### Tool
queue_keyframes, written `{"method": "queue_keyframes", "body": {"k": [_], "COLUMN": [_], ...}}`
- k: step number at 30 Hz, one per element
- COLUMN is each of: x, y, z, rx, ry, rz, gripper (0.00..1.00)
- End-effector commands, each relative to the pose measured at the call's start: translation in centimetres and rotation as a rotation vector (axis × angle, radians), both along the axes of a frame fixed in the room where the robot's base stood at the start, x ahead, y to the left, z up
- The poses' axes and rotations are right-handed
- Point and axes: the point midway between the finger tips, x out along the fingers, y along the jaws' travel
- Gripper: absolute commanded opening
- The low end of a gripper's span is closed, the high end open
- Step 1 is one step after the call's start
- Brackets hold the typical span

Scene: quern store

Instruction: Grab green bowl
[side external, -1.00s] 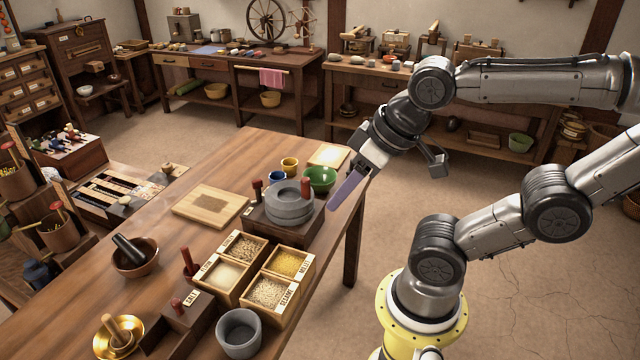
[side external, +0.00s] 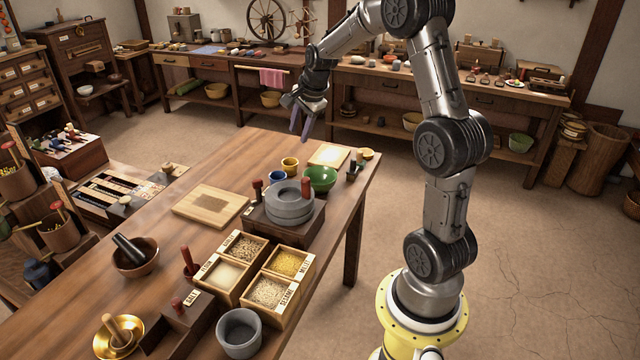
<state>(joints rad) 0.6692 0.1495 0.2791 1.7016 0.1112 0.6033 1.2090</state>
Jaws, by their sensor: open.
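The green bowl (side external: 320,179) sits upright on the wooden table, just behind and right of the grey quern stone (side external: 290,207). Its near left side is partly hidden by the quern's red handle. My gripper (side external: 299,130) is in the air above the table's far end, up and slightly left of the bowl. Its purple fingers point down and are apart, with nothing between them. A second green bowl (side external: 520,142) stands on the lower shelf of the back bench at the right.
A blue cup (side external: 277,179) and a yellow cup (side external: 290,164) stand left of the bowl. A pale board (side external: 328,156) lies behind it. A small dark item (side external: 353,171) and an orange piece (side external: 367,153) are to its right. Bare table (side external: 232,165) lies at the left.

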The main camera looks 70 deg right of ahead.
Motion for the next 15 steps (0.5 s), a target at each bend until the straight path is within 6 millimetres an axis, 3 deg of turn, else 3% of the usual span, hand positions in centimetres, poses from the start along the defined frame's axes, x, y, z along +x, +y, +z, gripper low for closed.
{"method": "queue_keyframes", "body": {"k": [1, 3, 6, 10, 15], "x": [-1.0, -2.5, -4.9, -6.7, -6.6], "y": [-2.7, -5.2, -7.4, -8.6, -8.9], "z": [-2.6, -5.4, -8.5, -10.1, -11.9], "rx": [0.029, 0.062, 0.106, 0.130, 0.132], "ry": [0.030, 0.063, 0.105, 0.125, 0.127], "rz": [-0.063, -0.121, -0.185, -0.229, -0.232], "gripper": [0.42, 0.42, 0.42, 0.42, 0.42]}}
